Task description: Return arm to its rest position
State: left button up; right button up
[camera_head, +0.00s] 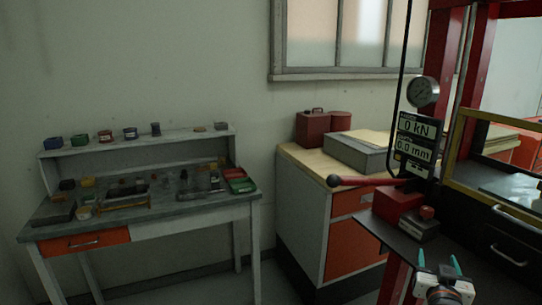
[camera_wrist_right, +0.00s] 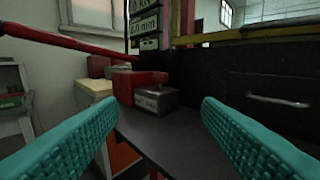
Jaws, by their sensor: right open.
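My right gripper (camera_head: 438,263) is at the bottom right of the head view, with its two teal fingers apart. In the right wrist view the ribbed teal fingers stand wide apart at the left and right edges, with nothing between them. Beyond the fingers stands a grey block with a red knob (camera_wrist_right: 157,98); in the head view the same block (camera_head: 420,232) sits on a dark shelf. The gripper is apart from it. A red lever (camera_head: 365,181) with a ball end reaches left above the shelf. My left gripper is not in view.
A red housing (camera_head: 397,201) stands beside the block. Above are a display (camera_head: 414,138) reading 0 kN and 0.0 mm and a round gauge (camera_head: 422,92). A yellow-framed guard (camera_head: 497,203) is at right. A cabinet (camera_head: 303,227) and a cluttered workbench (camera_head: 160,227) stand left.

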jog(key=s+a+f+n+g+y, duration=0.2)
jog(key=s+a+f, duration=0.2)
jog(key=f, duration=1)
jog(key=s+a+f+n+g+y, duration=0.1)
jog(key=s+a+f+g+y, duration=0.25)
jog(key=f, duration=0.95)
jog(key=s+a+f+n+g, duration=0.2)
jog(key=s+a+f, duration=0.3)
jog(key=f, duration=0.9)
jog(key=s+a+f+n+g+y, duration=0.1)
jog(key=s+a+f+g, duration=0.1)
jog(key=s+f, duration=0.7)
jog(key=s+a+f+g+y, duration=0.1)
jog(key=s+a+f+g, duration=0.1)
jog(key=s+f, duration=0.6)
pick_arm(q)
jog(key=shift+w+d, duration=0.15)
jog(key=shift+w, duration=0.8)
pick_arm(e)
jog(key=s+f+g, duration=0.2)
jog(key=s, duration=0.9)
jog(key=s+f+n+g, duration=0.1)
jog(key=s+f+g, duration=0.1)
jog(key=s, duration=1)
jog(key=shift+d, duration=0.35)
